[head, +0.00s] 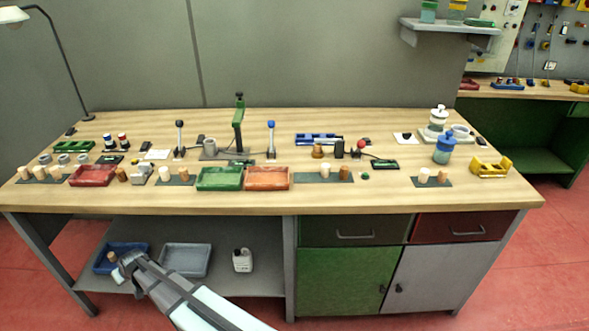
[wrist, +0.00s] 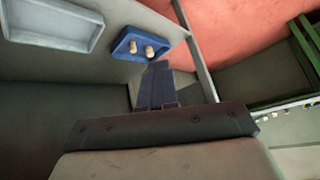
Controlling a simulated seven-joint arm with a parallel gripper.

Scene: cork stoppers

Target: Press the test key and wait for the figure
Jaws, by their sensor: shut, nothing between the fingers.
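My gripper (head: 122,268) is low at the left in the head view, in front of the lower shelf and beside the blue tray (head: 108,262). In the wrist view my gripper (wrist: 157,68) is shut and empty, its fingertips just below the same blue tray (wrist: 160,37), which holds two corks. I cannot tell for certain which part is the test key. On the bench, a small dark device with a green face (head: 385,164) lies right of a red knob (head: 361,144). Any figure is too small to read. The gripper is far from these.
A grey tray (head: 186,260) and a white bottle (head: 242,260) stand on the lower shelf (head: 210,288). The benchtop (head: 300,203) carries a red tray (head: 93,175), a green tray (head: 219,178), an orange tray (head: 267,178), several corks and upright levers. Its front edge is mostly clear.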

